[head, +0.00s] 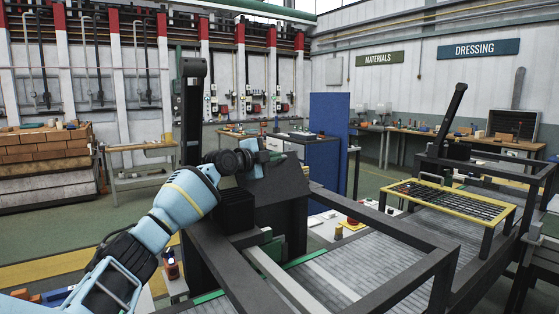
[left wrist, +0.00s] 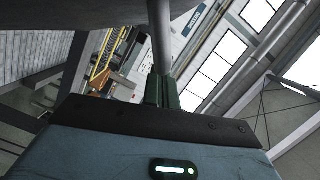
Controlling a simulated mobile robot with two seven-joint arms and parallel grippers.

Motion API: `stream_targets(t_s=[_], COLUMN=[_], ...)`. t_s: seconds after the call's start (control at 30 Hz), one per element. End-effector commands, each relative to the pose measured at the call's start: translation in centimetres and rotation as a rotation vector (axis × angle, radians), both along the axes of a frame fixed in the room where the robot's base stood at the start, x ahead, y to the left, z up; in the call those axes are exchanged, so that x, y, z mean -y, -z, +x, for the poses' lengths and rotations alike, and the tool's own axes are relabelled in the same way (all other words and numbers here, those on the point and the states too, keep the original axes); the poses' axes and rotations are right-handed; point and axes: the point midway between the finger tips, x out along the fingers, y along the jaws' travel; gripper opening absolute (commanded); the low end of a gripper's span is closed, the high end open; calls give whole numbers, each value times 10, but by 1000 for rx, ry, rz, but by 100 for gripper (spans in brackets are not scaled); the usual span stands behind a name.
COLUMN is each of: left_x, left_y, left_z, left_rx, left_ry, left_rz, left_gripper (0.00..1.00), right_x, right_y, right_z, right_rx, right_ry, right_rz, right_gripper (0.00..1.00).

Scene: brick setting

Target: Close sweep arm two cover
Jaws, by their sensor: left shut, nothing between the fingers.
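My left arm reaches in from the left, and my left gripper (head: 262,160) is against or just in front of a dark sloped panel (head: 289,184) on the near machine. Contact cannot be told in the head view. In the left wrist view the green fingers (left wrist: 161,80) are shut together with nothing between them. A grey round bar (left wrist: 160,35) runs up just beyond the fingertips, and a dark flat surface fills the top left. No label marks which part is the sweep arm two cover. My right gripper is not in view.
A tall black post (head: 193,105) rises beside my left forearm. A dark frame (head: 437,262) surrounds the grey slatted conveyor (head: 330,283) at front right. A yellow-edged grate (head: 452,198) and a slanted black post (head: 451,115) stand farther right. A blue panel (head: 329,140) is behind.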

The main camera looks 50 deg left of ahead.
Motion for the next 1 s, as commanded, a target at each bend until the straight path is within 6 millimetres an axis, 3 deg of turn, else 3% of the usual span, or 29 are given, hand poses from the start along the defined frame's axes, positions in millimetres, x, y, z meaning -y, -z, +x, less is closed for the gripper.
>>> stream_targets(t_s=[0.27,0.6,1.0], left_x=[0,-1,22], left_y=[-8,-36,-34], left_z=[0,0,-19], left_rx=[1,3,-6], left_ry=[0,0,-1], left_rz=[0,-2,5], left_gripper=[0,0,0], right_x=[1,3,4], right_y=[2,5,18], right_z=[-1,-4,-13], right_rx=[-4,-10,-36], right_ry=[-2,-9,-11], right_rz=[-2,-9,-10], right_gripper=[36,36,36])
